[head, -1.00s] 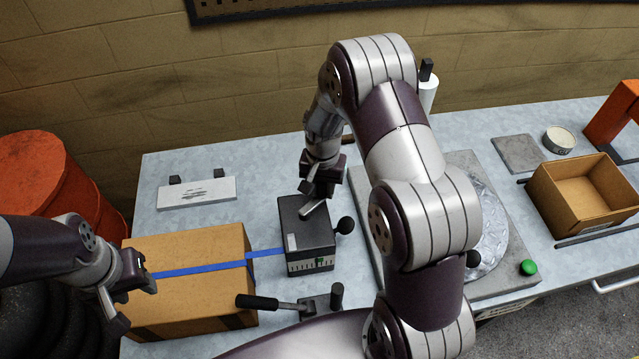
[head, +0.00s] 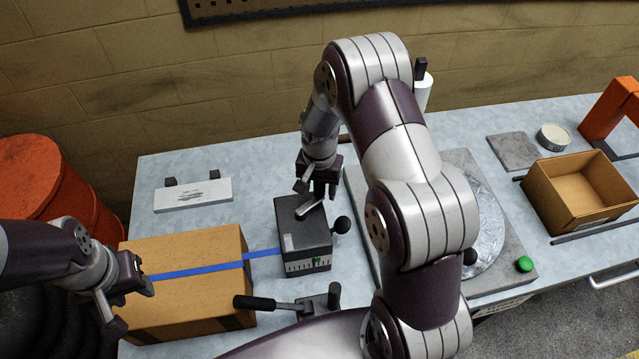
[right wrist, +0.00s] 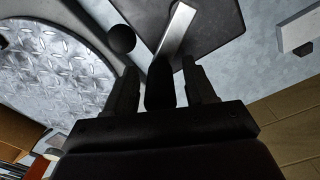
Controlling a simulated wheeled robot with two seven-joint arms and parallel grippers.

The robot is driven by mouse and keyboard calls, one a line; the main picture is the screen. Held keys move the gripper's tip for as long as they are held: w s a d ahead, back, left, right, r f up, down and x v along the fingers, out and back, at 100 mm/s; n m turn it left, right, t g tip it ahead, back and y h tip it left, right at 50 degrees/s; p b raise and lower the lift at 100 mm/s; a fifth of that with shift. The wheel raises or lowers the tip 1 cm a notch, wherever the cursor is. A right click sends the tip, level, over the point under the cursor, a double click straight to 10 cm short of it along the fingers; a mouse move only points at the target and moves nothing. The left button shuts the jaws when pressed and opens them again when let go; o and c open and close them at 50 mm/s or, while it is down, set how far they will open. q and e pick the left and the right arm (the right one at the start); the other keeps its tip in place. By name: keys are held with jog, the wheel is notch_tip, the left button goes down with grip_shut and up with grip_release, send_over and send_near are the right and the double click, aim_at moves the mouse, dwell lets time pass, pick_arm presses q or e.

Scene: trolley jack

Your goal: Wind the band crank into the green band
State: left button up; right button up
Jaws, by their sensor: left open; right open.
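The band crank (head: 309,209) is a silver arm on top of a dark tensioner box (head: 290,235). In the right wrist view the silver arm (right wrist: 178,32) leads to a dark grip (right wrist: 160,82) between my fingers. My right gripper (head: 325,194) is open around that grip, pointing down. The box's front has a pale scale with a small green band (head: 316,262); the pointer is too small to read. A blue strap (head: 195,270) runs from the box over a carton (head: 185,310). My left gripper (head: 130,305) is open by the carton's left side.
A round black knob (head: 342,225) sticks out at the box's right. A black-handled lever tool (head: 270,303) lies in front of it. A turntable (head: 487,225) with a green button (head: 525,264) and an open carton (head: 575,215) stand to the right. A white plate (head: 193,195) lies behind.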

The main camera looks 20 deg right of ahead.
jog(key=shift+w+r, duration=0.1)
jog(key=shift+r, duration=0.25)
notch_tip(320, 180, up, 11)
jog(key=b, duration=0.2)
jog(key=shift+r+b, duration=0.15)
jog(key=shift+b, duration=0.15)
jog(key=shift+r, duration=0.35)
jog(key=shift+f+n, duration=0.5)
jog(key=shift+n, duration=0.2)
jog(key=s+a+f+n, duration=0.1)
jog(key=s+a+n, duration=0.1)
jog(key=s, duration=0.5)
jog(key=s+a+f+n+t, duration=0.1)
jog(key=s+n, duration=0.3)
jog(key=s, duration=0.3)
jog(key=shift+s+a+f, duration=0.15)
jog(key=shift+s+a, duration=0.2)
jog(key=shift+a, duration=0.05)
